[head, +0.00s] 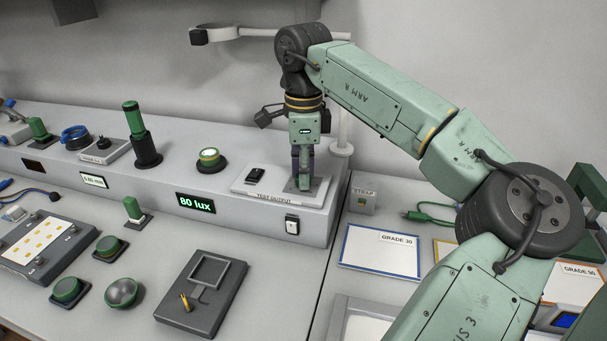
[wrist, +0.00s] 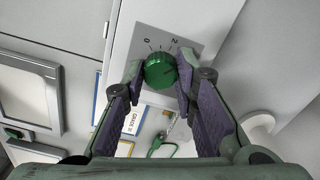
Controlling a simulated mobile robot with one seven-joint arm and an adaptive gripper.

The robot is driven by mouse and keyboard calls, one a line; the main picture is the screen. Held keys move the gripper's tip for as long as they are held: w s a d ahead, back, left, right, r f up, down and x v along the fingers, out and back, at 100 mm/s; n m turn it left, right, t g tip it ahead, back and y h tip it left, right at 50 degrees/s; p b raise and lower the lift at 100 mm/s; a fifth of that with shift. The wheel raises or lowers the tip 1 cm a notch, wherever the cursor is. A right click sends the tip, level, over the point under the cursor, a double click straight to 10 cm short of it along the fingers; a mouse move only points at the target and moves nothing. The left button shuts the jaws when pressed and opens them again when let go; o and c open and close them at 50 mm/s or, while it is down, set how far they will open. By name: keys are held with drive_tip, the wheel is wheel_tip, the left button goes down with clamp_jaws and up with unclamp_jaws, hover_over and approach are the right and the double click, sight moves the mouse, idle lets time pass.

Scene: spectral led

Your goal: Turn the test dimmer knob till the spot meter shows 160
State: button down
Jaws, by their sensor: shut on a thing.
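The green dimmer knob (wrist: 160,71) sits on a grey plate marked 0, 1 and 2 in the wrist view. My gripper (wrist: 161,74) is shut on it, one finger on each side. In the head view my gripper (head: 304,180) points straight down at the plate by the "TEST OUTPUT" label, and its fingers mostly hide the knob. A lit display (head: 196,203) on the bench front reads 80 lux. I cannot tell for sure that this is the spot meter. The knob's exact pointer position is hard to read.
A small black item (head: 256,173) lies left of my gripper. A smaller display (head: 94,181) has unclear text. A white post (head: 343,130) stands close to the right.

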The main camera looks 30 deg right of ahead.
drive_tip(key=shift+m, duration=0.8)
drive_tip(key=c, duration=1.3)
unclamp_jaws()
drive_tip(key=shift+r, duration=3.75)
